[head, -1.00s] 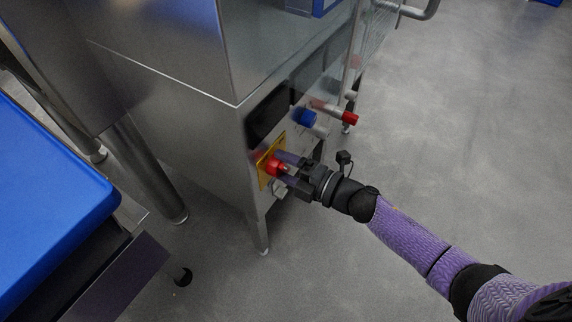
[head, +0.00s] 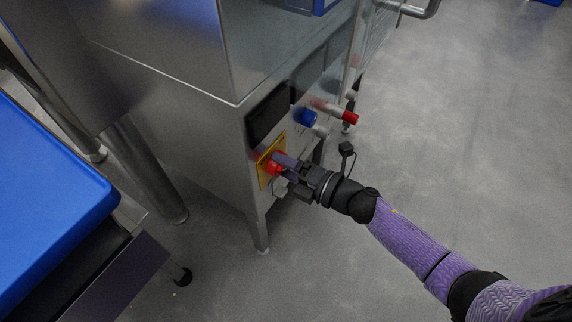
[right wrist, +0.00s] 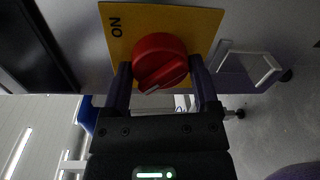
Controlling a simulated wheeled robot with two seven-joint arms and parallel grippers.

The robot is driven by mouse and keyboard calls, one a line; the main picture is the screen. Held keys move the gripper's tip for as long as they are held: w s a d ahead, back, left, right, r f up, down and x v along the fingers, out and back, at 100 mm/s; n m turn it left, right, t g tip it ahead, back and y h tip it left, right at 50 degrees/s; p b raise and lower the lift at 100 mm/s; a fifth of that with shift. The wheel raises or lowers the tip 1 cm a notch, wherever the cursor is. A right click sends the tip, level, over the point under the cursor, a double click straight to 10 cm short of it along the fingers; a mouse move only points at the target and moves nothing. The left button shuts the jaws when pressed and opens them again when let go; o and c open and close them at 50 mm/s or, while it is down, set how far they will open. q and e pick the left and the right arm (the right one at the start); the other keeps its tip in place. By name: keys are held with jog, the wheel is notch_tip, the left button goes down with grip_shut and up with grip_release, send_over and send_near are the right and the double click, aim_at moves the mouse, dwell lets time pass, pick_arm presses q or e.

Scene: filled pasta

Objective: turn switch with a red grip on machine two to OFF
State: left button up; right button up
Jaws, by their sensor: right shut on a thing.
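The switch with a red grip (head: 273,168) sits on a yellow plate (head: 263,175) on the front of the steel machine. In the right wrist view the round red grip (right wrist: 160,58) stands between my two fingers, in front of the yellow plate (right wrist: 205,22). The word ON shows sideways on the plate at the left; no OFF mark is visible. My right gripper (head: 284,166) is shut on the red grip, its arm reaching in from the lower right. My left gripper is not in view.
A blue knob (head: 306,117) and a red-ended handle (head: 349,118) stick out farther along the same machine face. A dark panel (head: 268,112) is above the switch. A blue-topped table (head: 50,200) is at left. The grey floor at right is clear.

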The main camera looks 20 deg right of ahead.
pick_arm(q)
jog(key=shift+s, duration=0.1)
pick_arm(e)
jog(key=o, duration=1)
jog(key=shift+o, duration=0.6)
pick_arm(q)
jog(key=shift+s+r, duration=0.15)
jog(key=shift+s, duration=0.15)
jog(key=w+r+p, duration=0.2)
jog(key=p, duration=0.1)
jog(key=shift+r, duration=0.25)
pick_arm(e)
jog(key=v, duration=1)
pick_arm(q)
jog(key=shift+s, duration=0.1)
